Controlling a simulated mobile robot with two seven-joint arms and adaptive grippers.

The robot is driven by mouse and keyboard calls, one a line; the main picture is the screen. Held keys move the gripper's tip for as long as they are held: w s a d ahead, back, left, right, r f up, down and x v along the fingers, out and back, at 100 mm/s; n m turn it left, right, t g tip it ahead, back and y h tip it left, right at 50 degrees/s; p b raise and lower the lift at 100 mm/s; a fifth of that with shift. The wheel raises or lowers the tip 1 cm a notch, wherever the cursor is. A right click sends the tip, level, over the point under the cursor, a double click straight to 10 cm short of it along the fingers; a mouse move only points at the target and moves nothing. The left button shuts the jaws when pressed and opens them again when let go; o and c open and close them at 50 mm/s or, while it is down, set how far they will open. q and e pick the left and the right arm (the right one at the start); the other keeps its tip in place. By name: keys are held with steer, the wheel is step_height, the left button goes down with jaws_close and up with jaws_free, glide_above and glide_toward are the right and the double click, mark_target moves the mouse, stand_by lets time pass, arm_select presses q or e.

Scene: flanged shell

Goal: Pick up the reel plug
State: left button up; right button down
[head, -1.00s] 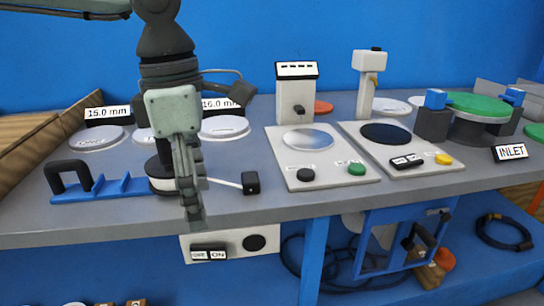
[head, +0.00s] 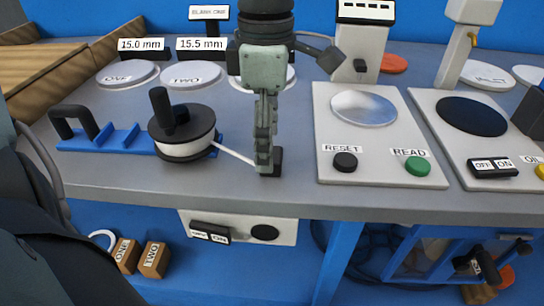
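The reel plug (head: 278,160) is a small black block at the end of a white cable (head: 233,154). The cable runs out from the black-and-white reel (head: 187,150), which has an upright black handle and sits at the blue stand (head: 100,139). My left gripper (head: 265,165) points straight down at the plug, and its fingers hide most of it. The fingers are seen edge-on, so I cannot tell whether they are open or closed on the plug. My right gripper is not in view.
A panel with RESET and READ buttons (head: 367,140) stands right of the plug. Round plates (head: 127,74) lie behind the reel. The bench's front edge (head: 240,207) is close to the plug, with a shelf below.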

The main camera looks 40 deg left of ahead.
arm_select(q)
steer(key=shift+w+f, duration=0.1)
steer(key=shift+f, duration=1.15)
steer(key=c, duration=1.2)
steer(key=shift+c, duration=0.2)
